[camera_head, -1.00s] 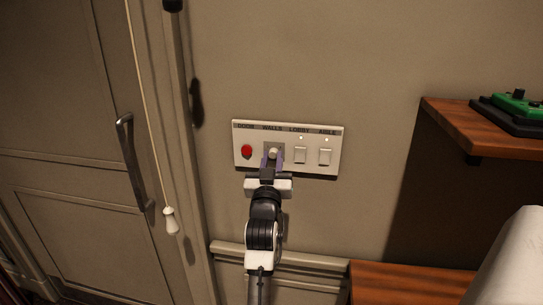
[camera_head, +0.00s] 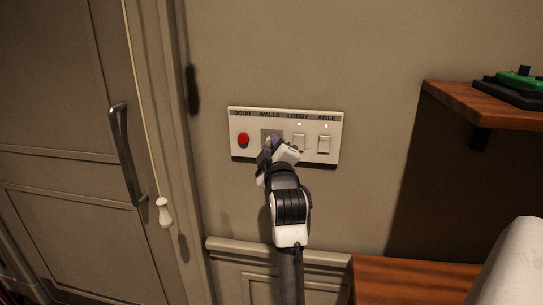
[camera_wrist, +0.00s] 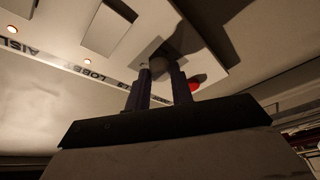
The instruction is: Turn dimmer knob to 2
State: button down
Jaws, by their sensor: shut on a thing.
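The dimmer knob (camera_head: 271,139) sits under the WALLS label on the white wall panel (camera_head: 312,161). My gripper (camera_head: 272,145) is at the knob and mostly covers it in the head view. In the wrist view the gripper's two fingers (camera_wrist: 158,88) stand on either side of the round knob (camera_wrist: 162,66), shut on it. The wrist picture is tilted against the panel. The knob's setting and any numbers around it cannot be read.
On the panel, a red DOOR button (camera_head: 243,139) is left of the knob; LOBBY (camera_head: 299,142) and AISLE (camera_head: 324,144) switches are right. A door handle (camera_head: 125,155) and pull cord (camera_head: 164,212) are left. A wooden shelf (camera_head: 460,108) juts out right.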

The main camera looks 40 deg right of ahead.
jog(key=shift+w+a+r+n+g+b, duration=0.1)
jog(key=shift+r+n+g+b, duration=0.2)
jog(key=shift+n+g, duration=1.65)
jog(key=shift+w+r+n+g+b, duration=0.1)
jog(key=shift+n+g+b, duration=0.25)
jog(key=shift+n, duration=3.3)
jog(key=shift+a+r+n+g+b, duration=0.15)
jog(key=shift+n+g+b, duration=0.6)
jog(key=shift+n, duration=2.05)
jog(key=shift+d+g+p, duration=0.1)
jog(key=shift+g+p, duration=0.2)
jog(key=shift+g, duration=0.15)
jog(key=c, duration=1.2)
grip_release()
jog(key=shift+c, duration=0.2)
